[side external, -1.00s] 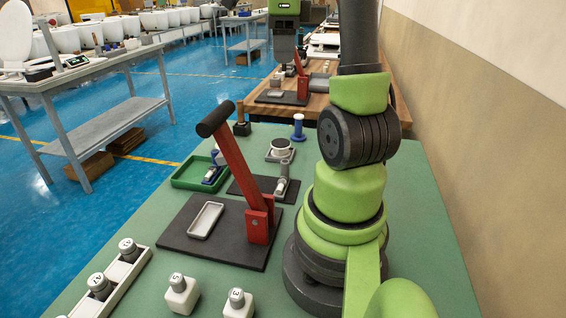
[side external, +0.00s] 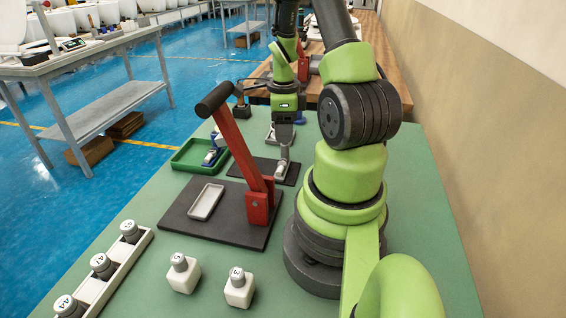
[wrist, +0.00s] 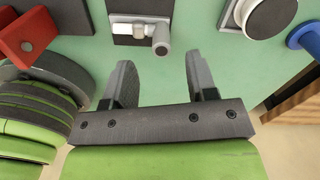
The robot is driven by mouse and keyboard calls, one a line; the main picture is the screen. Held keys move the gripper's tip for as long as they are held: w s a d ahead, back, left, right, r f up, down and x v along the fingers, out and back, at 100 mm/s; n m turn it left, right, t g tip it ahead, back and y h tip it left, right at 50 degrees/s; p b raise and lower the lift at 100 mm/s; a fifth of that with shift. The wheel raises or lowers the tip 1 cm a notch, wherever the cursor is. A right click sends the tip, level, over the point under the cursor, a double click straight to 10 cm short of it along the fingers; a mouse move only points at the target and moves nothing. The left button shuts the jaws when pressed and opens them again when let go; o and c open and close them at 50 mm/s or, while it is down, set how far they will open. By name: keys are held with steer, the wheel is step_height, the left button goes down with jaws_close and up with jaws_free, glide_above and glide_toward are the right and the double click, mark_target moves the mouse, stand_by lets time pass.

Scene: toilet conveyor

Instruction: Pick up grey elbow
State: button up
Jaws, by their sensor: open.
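The grey elbow (wrist: 160,40) lies on a small black plate (wrist: 122,39), with a white fitting at its side, in the wrist view. In the side external view the elbow (side external: 282,168) shows under my gripper (side external: 284,146). In the wrist view my gripper (wrist: 158,78) is open and empty. Its two fingers point toward the elbow, which lies ahead of the fingertips and roughly between them sideways. The fingers do not touch it in the wrist view.
A red lever (side external: 238,145) stands on a larger black plate (side external: 180,221) in front of the small plate. A green tray (side external: 190,168) is to the left.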

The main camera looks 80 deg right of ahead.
mark_target(285, 146)
steer(key=shift+s+d+f, duration=0.1)
steer(key=shift+f, duration=1.25)
steer(key=shift+s+f, duration=0.1)
steer(key=shift+f, duration=1.2)
jaws_close()
